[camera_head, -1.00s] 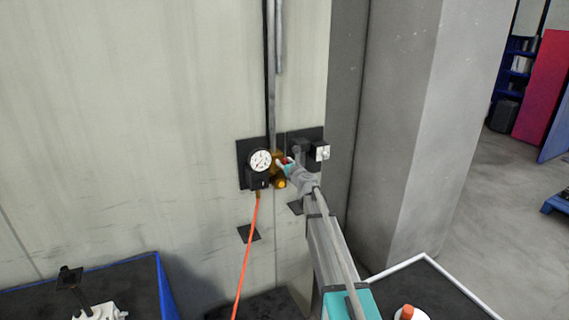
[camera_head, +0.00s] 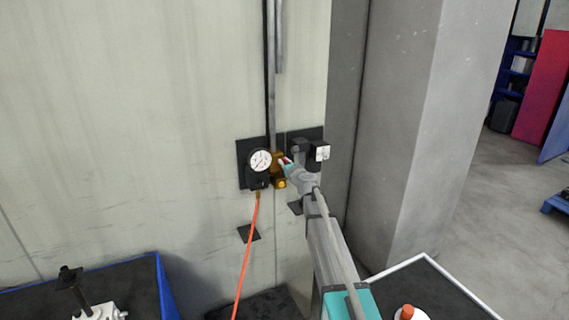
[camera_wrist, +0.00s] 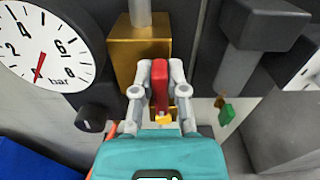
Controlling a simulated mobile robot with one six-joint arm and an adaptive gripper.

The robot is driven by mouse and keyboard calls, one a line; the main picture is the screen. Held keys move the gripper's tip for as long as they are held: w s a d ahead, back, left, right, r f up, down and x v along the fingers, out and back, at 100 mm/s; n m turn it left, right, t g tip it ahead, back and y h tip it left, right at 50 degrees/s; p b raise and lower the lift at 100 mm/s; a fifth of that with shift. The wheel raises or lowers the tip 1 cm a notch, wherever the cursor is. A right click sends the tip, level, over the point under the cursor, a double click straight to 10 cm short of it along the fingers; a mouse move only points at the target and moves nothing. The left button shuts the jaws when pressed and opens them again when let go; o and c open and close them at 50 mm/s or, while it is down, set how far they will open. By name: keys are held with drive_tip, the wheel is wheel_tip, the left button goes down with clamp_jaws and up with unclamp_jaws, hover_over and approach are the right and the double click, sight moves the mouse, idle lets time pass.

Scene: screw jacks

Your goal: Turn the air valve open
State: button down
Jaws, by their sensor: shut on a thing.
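The air valve is a brass block (camera_wrist: 138,55) on the wall with a red handle (camera_wrist: 160,85). In the wrist view the handle stands upright in the picture, between my two grey fingers. My gripper (camera_wrist: 159,92) is shut on this handle from both sides. In the head view my gripper (camera_head: 286,163) reaches the brass block (camera_head: 276,160) just right of the gauge. The handle's join to the block is partly hidden.
A round pressure gauge (camera_wrist: 45,45) marked bar is close on the left, with a black knob (camera_wrist: 91,118) below it. A black box fitting (camera_wrist: 265,25) is close on the right. An orange hose (camera_head: 246,250) hangs down. A grey pillar (camera_head: 410,130) stands to the right.

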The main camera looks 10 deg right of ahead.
drive_tip(key=n, duration=0.4)
drive_tip(key=shift+s+a+f, duration=0.1)
drive_tip(key=shift+a, duration=0.1)
drive_tip(key=n, duration=0.4)
drive_tip(key=n+b, duration=0.1)
drive_tip(key=n, duration=0.4)
drive_tip(key=f+n, duration=0.1)
drive_tip(key=n, duration=0.3)
drive_tip(key=shift+s+a+f, duration=0.1)
drive_tip(key=shift+a, duration=0.3)
drive_tip(key=shift+n, duration=0.3)
drive_tip(key=c, duration=0.7)
unclamp_jaws()
drive_tip(key=shift+o, duration=0.2)
